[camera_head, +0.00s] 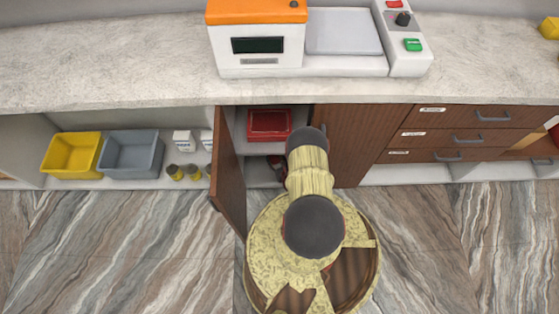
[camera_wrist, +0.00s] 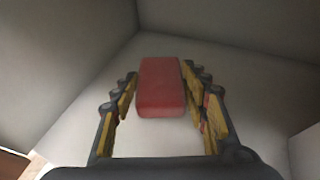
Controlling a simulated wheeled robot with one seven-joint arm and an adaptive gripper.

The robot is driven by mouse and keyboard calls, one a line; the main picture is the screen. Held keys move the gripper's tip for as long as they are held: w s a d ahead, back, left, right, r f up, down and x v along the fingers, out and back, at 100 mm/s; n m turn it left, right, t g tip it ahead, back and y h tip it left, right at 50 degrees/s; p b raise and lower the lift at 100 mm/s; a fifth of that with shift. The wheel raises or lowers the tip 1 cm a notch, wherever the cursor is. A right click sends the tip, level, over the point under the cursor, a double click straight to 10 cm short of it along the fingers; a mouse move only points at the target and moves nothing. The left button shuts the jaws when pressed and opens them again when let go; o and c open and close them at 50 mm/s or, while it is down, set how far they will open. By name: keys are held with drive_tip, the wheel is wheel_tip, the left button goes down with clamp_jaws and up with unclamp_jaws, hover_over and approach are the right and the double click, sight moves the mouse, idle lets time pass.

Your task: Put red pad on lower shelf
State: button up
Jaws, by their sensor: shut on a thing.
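The red pad (camera_wrist: 161,88) is a small red block in the wrist view. It sits between the two yellow-and-black fingers of my gripper (camera_wrist: 160,78), which is shut on it. Pale walls or panels lie close around it; I cannot tell whether the pad touches the surface below. In the head view my arm reaches into the open cabinet, and my gripper (camera_head: 277,163) shows in part at the lower shelf (camera_head: 258,173), below the upper level. The arm hides most of the gripper, and the pad is not clear there.
A red tray (camera_head: 269,124) stands on the upper shelf. The open cabinet door (camera_head: 228,170) stands close left of my arm. Drawers (camera_head: 455,138) are at right. Yellow (camera_head: 70,155) and grey bins (camera_head: 131,154) are at left. A scale (camera_head: 255,45) stands on the counter.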

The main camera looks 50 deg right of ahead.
wheel_tip(320, 180, down, 6)
drive_tip(key=shift+r+b, duration=0.1)
drive_tip(key=shift+b, duration=1.1)
drive_tip(key=shift+d, duration=0.1)
drive_tip(key=shift+r, duration=0.1)
drive_tip(key=o, duration=1.2)
drive_tip(key=shift+f, duration=0.2)
drive_tip(key=shift+c, duration=0.2)
drive_tip(key=shift+o, duration=0.5)
drive_tip(key=shift+r, duration=0.1)
